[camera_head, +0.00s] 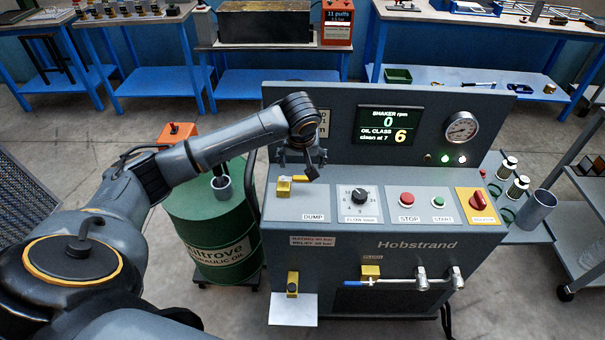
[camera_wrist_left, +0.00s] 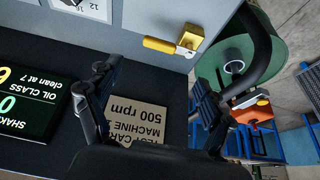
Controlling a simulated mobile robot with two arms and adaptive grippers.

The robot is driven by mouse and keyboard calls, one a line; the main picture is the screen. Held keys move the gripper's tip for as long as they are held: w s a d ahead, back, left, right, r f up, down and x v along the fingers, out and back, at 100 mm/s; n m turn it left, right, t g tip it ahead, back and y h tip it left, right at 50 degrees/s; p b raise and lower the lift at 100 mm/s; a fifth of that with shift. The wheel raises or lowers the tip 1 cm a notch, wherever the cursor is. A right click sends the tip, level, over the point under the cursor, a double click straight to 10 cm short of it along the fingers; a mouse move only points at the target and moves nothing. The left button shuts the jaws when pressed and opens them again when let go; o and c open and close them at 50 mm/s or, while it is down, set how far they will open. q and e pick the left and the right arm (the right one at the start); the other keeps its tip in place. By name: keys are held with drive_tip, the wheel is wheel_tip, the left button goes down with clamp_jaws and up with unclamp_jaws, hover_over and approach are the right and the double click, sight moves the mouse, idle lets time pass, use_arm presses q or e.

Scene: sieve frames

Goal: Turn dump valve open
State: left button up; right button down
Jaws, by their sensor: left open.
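The dump valve (camera_head: 284,187) is a small yellow block with a yellow lever, above the DUMP label (camera_head: 313,217) at the left end of the grey machine's sloped panel. In the left wrist view the valve (camera_wrist_left: 188,40) is at the top, with its yellow lever (camera_wrist_left: 158,45) pointing left in the picture. My left gripper (camera_head: 299,167) hangs just above and behind the valve, partly covering the lever's surroundings. In the left wrist view its two fingers (camera_wrist_left: 150,88) are apart with nothing between them, and the lever lies beyond them, not touched. My right gripper is not in view.
The machine's upright display panel (camera_head: 388,125) stands close behind my gripper. A selector knob (camera_head: 360,197), a red STOP button (camera_head: 407,199) and a green START button (camera_head: 438,202) sit right of the valve. A green oil drum (camera_head: 215,225) stands left of the machine, under my arm.

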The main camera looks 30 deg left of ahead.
sight(303, 178)
use_arm(q)
drive_tip(key=p+x, duration=0.1)
drive_tip(key=x, duration=0.8)
drive_tip(key=shift+w+f, duration=0.15)
drive_tip(key=shift+f, duration=0.2)
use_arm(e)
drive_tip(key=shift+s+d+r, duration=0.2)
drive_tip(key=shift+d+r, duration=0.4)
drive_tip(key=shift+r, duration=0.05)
use_arm(q)
drive_tip(key=shift+c, duration=0.4)
drive_tip(key=c, duration=1.6)
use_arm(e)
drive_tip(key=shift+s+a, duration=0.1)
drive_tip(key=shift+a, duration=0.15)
